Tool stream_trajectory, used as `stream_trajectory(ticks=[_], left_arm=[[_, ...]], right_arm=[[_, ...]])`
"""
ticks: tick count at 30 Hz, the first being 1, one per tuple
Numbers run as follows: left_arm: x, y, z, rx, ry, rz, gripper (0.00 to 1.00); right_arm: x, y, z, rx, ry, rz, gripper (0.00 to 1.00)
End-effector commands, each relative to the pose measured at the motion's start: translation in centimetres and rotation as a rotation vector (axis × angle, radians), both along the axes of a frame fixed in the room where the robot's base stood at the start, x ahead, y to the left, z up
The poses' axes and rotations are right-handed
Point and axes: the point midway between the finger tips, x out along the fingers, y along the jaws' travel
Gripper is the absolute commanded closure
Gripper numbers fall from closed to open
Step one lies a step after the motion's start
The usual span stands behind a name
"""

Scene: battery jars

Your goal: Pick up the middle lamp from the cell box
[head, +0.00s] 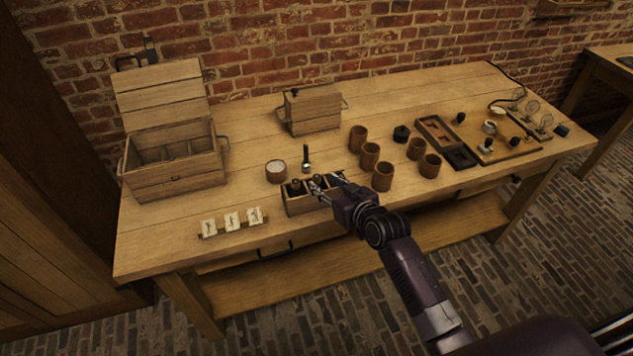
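The small open wooden box (299,206), which looks like the cell box, stands near the front edge of the table. A dark rounded piece (295,186) shows in its left part, perhaps one of the lamps. My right gripper (325,183) reaches in from the lower right, over the middle and right of the box. Its two fingers look spread apart, one toward the left and one toward the back. The gripper hides much of the box, and I cannot make out the middle lamp clearly. My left gripper is out of view.
A dark upright tool (306,158) and a white-filled cup (276,171) stand just behind the box. Several brown cups (369,156) stand to the right. A lidded crate (176,180) and a closed box (313,112) stand behind.

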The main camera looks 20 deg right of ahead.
Motion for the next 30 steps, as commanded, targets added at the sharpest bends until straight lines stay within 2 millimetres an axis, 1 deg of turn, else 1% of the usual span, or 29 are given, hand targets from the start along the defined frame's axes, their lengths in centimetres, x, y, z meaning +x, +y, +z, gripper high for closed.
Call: stream_trajectory(ticks=[3, 7, 13, 18, 21, 28, 29, 30], left_arm=[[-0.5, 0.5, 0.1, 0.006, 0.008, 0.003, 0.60], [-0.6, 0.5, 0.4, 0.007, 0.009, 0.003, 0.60], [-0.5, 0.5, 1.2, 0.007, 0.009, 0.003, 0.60], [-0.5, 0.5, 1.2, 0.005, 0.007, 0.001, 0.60], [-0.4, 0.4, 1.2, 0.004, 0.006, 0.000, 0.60], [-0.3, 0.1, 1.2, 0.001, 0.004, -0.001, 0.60], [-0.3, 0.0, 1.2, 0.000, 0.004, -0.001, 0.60], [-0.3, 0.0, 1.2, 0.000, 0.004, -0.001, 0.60]], right_arm=[[0.6, 0.1, -0.2, 0.000, 0.000, 0.000, 0.62], [1.4, 0.3, -0.5, 0.000, 0.002, 0.000, 0.62], [3.5, 0.8, -1.4, 0.000, 0.002, 0.000, 0.62], [4.9, 1.0, -2.2, 0.000, 0.001, 0.000, 0.62], [5.2, 1.1, -2.4, -0.001, 0.001, -0.001, 0.62], [5.2, 1.1, -2.4, -0.001, 0.001, -0.001, 0.62], [5.3, 1.1, -2.4, -0.001, 0.001, -0.001, 0.64], [5.2, 1.1, -2.4, -0.001, 0.001, -0.001, 0.69]])
